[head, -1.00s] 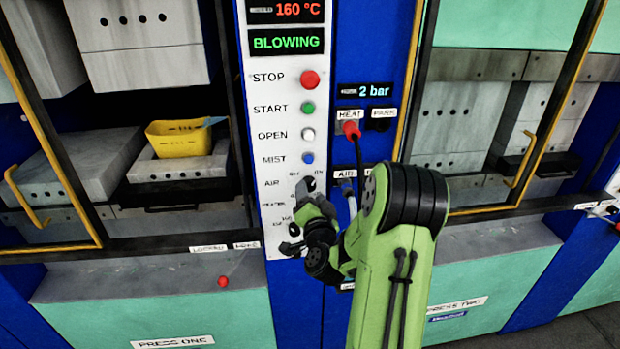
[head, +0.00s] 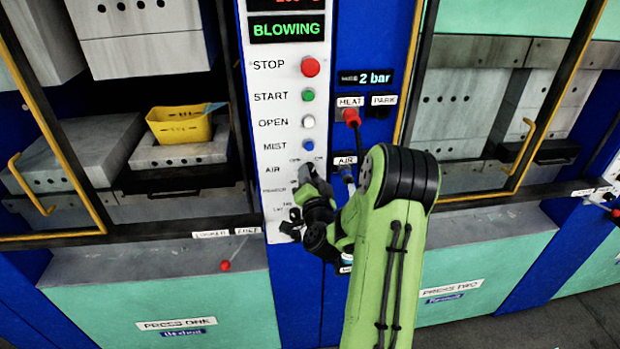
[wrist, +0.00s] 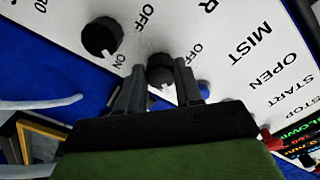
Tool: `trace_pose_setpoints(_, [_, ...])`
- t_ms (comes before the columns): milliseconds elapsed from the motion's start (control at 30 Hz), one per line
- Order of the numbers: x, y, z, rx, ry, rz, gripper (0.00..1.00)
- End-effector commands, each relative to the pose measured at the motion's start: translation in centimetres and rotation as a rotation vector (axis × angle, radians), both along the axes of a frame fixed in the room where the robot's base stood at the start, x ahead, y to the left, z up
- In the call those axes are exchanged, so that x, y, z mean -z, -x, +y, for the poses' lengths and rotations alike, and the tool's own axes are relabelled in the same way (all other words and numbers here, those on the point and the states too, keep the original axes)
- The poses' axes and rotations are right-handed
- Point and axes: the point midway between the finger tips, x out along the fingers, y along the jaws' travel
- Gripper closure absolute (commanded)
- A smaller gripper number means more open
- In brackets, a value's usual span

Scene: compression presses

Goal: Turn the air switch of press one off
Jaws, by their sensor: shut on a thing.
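Press one's control panel (head: 283,100) is a white strip with labelled buttons and switches. The black air switch knob (wrist: 160,71) lies beside its OFF mark in the wrist view, between my two fingers. My gripper (wrist: 157,88) is shut on this knob. In the head view my gripper (head: 312,176) covers the knob at the AIR row, so its pointer is hidden there. I cannot tell clearly which way the knob points. The status display (head: 287,29) reads BLOWING in green.
A second black knob (wrist: 101,38) with its own ON and OFF marks sits close beside my fingers. The blue MIST button (head: 308,145) is just above. A red-handled lever (head: 352,118) and a cable are to the right. Press one holds a yellow bin (head: 180,125).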

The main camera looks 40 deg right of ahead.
Motion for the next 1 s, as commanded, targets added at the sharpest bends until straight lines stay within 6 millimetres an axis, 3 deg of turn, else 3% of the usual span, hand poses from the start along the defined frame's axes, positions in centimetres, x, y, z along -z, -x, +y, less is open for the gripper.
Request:
trace_pose_setpoints(367, [0.09, -0.01, 0.03, -0.001, 0.144, 0.097, 0.96])
trace_pose_setpoints(1000, [0.55, 0.13, -0.14, 0.005, 0.629, 0.418, 0.95])
